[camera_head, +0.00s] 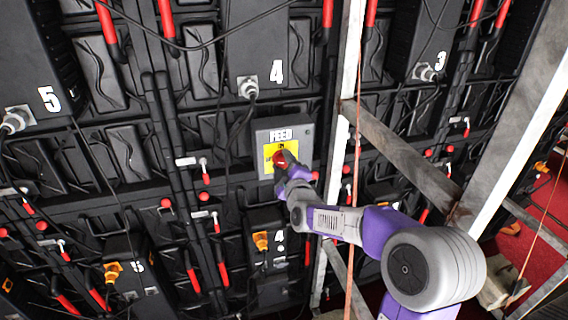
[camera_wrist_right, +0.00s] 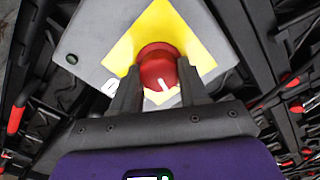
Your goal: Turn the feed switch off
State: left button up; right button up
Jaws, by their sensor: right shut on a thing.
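The feed switch is a grey box (camera_head: 303,137) labelled FEED, with a yellow plate (camera_head: 269,160) and a red round knob (camera_head: 281,158). It is on the back of the video wall, below the number 4. In the right wrist view, the red knob (camera_wrist_right: 158,68) has a white pointer line slanting toward the lower left and upper right. My right gripper (camera_wrist_right: 155,90) is shut on the knob, one dark finger on each side. In the head view my right gripper (camera_head: 287,168) hides part of the plate and its lettering. My left gripper is not in view.
Numbered black panels with cables and red handles fill the wall around the box. A grey metal post (camera_head: 345,80) and a slanting beam (camera_head: 400,160) stand close to my right arm. Cables hang from the plug (camera_head: 248,88) above the box.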

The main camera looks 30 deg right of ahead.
jog(key=shift+f+n, duration=0.1)
jog(key=shift+n, duration=1.6)
jog(key=shift+n+p, duration=0.3)
jog(key=o, duration=1.1)
jog(key=shift+c, duration=0.2)
jog(key=v, duration=0.7)
jog(key=shift+s, duration=0.3)
jog(key=shift+a, duration=0.1)
